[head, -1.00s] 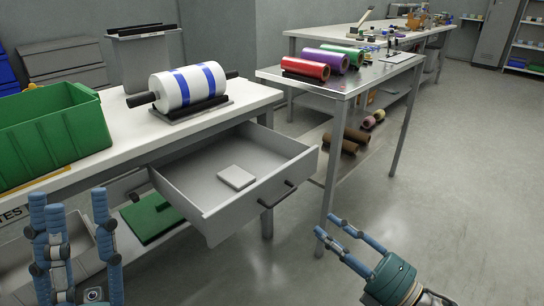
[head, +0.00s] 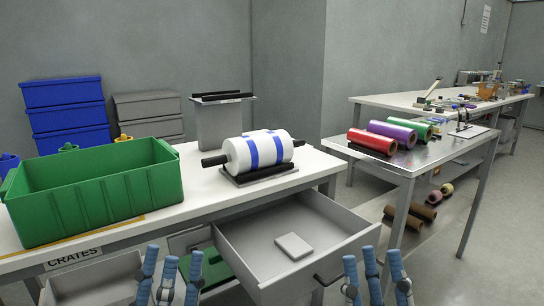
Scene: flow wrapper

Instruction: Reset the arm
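My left gripper (head: 168,280) is at the bottom of the head view, left of the open drawer, with its blue fingers pointing up and spread apart. Nothing shows between them. My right gripper (head: 376,280) is at the bottom right, in front of the drawer's right side. Its blue fingers also point up, apart and empty. The open drawer (head: 335,243) holds a flat pale block (head: 293,246). The palms of both grippers are below the picture edge.
A white and blue roll (head: 262,151) sits on a stand on the white table, beside a green crate (head: 95,190). Red, purple and green rolls (head: 372,141) lie on the metal table at right. Blue bins (head: 66,112) stand behind. Floor at far right is clear.

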